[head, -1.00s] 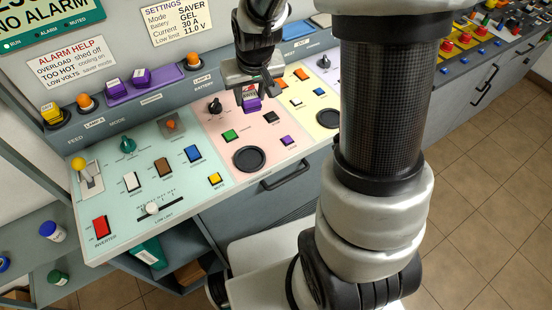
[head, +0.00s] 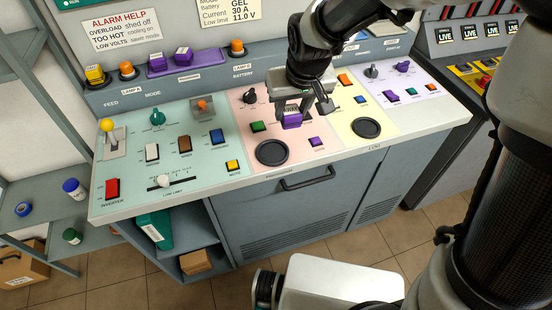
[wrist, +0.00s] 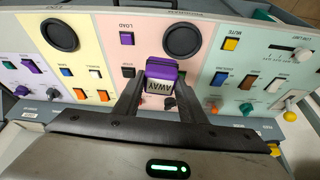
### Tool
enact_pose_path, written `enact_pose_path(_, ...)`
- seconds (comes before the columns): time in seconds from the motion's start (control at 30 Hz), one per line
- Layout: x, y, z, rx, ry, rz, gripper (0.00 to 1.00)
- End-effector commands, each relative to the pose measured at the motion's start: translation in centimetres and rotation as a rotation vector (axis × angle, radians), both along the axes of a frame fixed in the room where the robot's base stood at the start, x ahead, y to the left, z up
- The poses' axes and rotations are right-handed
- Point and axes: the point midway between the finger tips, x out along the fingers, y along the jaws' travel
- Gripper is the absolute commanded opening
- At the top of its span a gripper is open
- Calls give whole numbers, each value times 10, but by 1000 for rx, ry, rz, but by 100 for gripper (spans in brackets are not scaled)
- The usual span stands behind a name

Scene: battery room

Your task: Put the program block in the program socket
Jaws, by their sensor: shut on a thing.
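The program block (head: 292,121) is purple with a white label face. In the wrist view the block (wrist: 160,74) reads AWAY and sits between my fingertips. My gripper (head: 293,108) is shut on it, over the pink panel, and the wrist view shows both fingers (wrist: 158,92) beside it. I cannot tell whether the block touches the panel. A purple holder (head: 171,69) on the back ledge carries two more purple blocks with pale labels. I cannot make out the program socket for sure; the panel under the block is partly hidden by my gripper.
Around the block stand a black knob (head: 249,96), a green button (head: 258,127), a small purple button (head: 317,142) and a round black ring (head: 271,152). The front handle (head: 308,178) sticks out.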

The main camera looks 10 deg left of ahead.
Motion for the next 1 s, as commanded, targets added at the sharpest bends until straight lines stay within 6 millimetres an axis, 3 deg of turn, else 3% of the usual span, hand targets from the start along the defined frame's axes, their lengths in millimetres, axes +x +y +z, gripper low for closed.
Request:
enact_pose_path(0.03, -6, 17, -5, 1, -3, 35, 14)
enact_pose_path(0.1, -13, 30, -5, 1, -3, 63, 14)
enact_pose_path(0.2, -18, 39, -12, -1, 0, 83, 14)
enact_pose_path(0.5, -18, 40, -61, -2, 0, 86, 14)
enact_pose_path(0.67, -18, 39, -73, -2, 0, 85, 14)
enact_pose_path(0.9, -18, 39, -104, -2, 1, 84, 14)
enact_pose_path(1.0, -17, 39, -104, 0, -2, 84, 14)
